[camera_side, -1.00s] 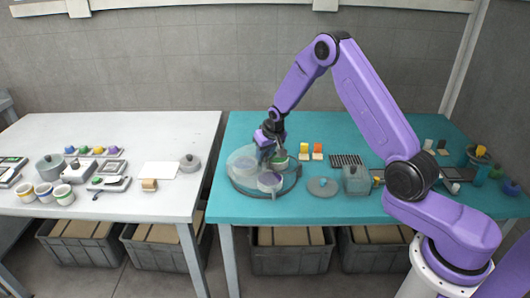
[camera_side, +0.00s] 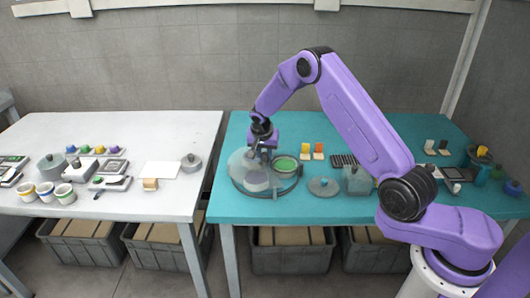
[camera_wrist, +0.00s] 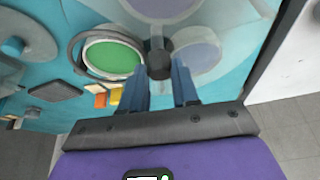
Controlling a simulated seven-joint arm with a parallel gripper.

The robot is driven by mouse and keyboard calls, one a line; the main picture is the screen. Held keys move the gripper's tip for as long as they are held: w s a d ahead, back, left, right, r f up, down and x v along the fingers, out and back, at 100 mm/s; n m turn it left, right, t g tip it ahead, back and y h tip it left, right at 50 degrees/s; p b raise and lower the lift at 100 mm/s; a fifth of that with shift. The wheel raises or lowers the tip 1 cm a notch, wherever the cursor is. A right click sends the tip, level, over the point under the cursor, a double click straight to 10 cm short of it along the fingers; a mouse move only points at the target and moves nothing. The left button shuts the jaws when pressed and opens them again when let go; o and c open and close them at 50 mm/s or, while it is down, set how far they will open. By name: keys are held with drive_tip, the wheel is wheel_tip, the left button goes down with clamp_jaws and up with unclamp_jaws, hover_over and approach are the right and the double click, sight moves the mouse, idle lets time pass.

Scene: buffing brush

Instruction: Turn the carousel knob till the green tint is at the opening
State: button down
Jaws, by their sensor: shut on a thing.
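The carousel (camera_side: 240,178) is a round unit under a clear cover at the left of the teal table. Its dark centre knob (camera_wrist: 160,66) sits between the two blue fingers of my gripper (camera_wrist: 160,84), which is shut on it. The green tint (camera_side: 286,165) is at the right of the carousel and also shows in the wrist view (camera_wrist: 112,58). It looks bright and unveiled, at the cover's opening, with a dark arc (camera_wrist: 79,47) curving round one side. A purple tint (camera_side: 256,182) at the front looks paler through the cover. Part of the carousel is hidden behind my gripper.
A flat grey lid (camera_side: 323,187) and a grey lidded pot (camera_side: 357,180) stand right of the carousel. Orange and yellow blocks (camera_side: 312,151) are behind. A white table (camera_side: 150,205) with cups and tools is to the left, across a gap.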

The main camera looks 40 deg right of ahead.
drive_tip(key=shift+m+g, duration=0.3)
drive_tip(key=shift+m, duration=0.3)
drive_tip(key=c, duration=0.8)
unclamp_jaws()
drive_tip(key=shift+c, duration=0.2)
drive_tip(key=v, duration=1.7)
drive_tip(key=shift+a+r, duration=0.15)
drive_tip(key=shift+a, duration=0.05)
drive_tip(key=shift+s, duration=0.1)
